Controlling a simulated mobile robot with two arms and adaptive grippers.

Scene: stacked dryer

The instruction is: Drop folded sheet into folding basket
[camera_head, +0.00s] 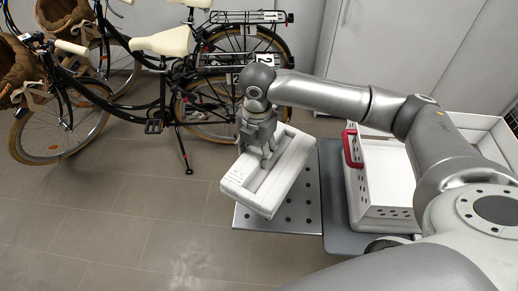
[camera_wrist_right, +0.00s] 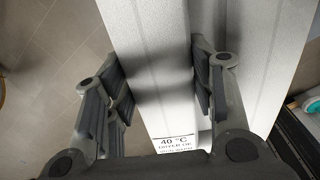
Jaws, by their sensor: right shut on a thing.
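The folded sheet (camera_head: 292,163) is a thick white block with a groove along its top. My right gripper (camera_head: 266,152) is shut on it and holds it tilted over a grey perforated plate. In the right wrist view the fingers (camera_wrist_right: 160,80) press on both sides of the white sheet (camera_wrist_right: 150,50), which has a printed "40 °C" label (camera_wrist_right: 177,143). A white crate with perforated sides (camera_head: 385,214) and a red handle (camera_head: 351,148), apparently the folding basket, stands right of the sheet. My arm hides part of it. My left gripper is not in view.
The grey perforated plate (camera_head: 288,214) lies under and beside the sheet. Two bicycles (camera_head: 150,70) stand at the back left. Light grey cabinet doors (camera_head: 385,50) close off the back. The tiled floor (camera_head: 110,220) at the front left is clear.

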